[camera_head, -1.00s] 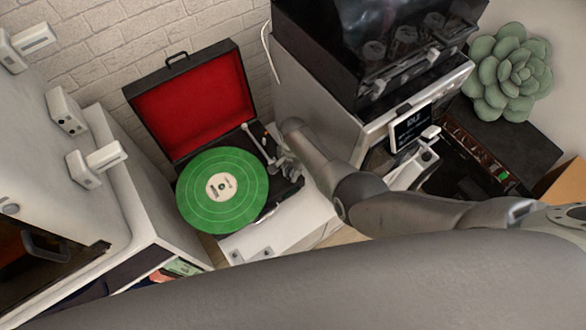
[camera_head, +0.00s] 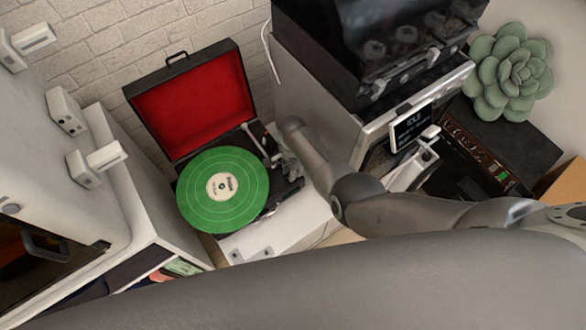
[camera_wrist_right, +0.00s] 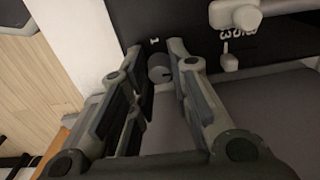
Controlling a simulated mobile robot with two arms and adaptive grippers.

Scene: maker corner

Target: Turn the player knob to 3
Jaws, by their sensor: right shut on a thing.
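The record player (camera_head: 225,100) is a dark open case with a red-lined lid and a green record (camera_head: 215,215) on its platter. My right gripper (camera_head: 289,166) is at the player's right side. In the right wrist view its fingers (camera_wrist_right: 161,66) are shut on the small grey player knob (camera_wrist_right: 160,68), one on each side. I cannot tell where the knob points. My left gripper is not in view.
The tonearm (camera_head: 254,143) is close beside my right gripper. In the right wrist view, a small lever (camera_wrist_right: 229,58) sits right of the knob. A machine with a screen (camera_head: 411,125) stands right of the player, and a white cabinet (camera_head: 50,140) stands left.

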